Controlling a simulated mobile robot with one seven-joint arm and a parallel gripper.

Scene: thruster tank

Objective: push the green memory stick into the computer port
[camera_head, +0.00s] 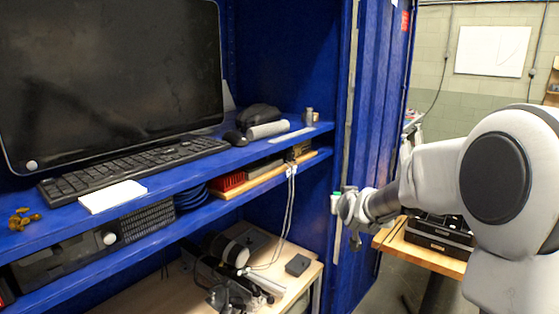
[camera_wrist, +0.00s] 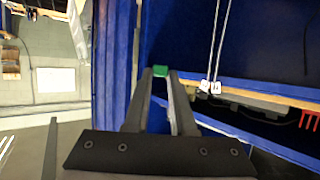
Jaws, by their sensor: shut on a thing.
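The green memory stick (camera_wrist: 160,71) is held between the fingertips of my gripper (camera_wrist: 160,77) in the wrist view. Only a small green end shows. In the head view my gripper (camera_head: 344,205) is at the right, in front of the blue cabinet side, and a small green bit of the stick (camera_head: 334,197) shows at its tip. The gripper is apart from the shelves. A dark computer case (camera_head: 75,262) with a grille sits on the lower blue shelf at left, well away from the gripper. I cannot make out its port.
The upper shelf (camera_head: 180,168) holds a monitor (camera_head: 110,75), a keyboard (camera_head: 130,168) and a white pad (camera_head: 112,196). White cables (camera_head: 289,205) hang from the shelf between computer and gripper. A wooden bench (camera_head: 428,257) with black cases stands below my arm.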

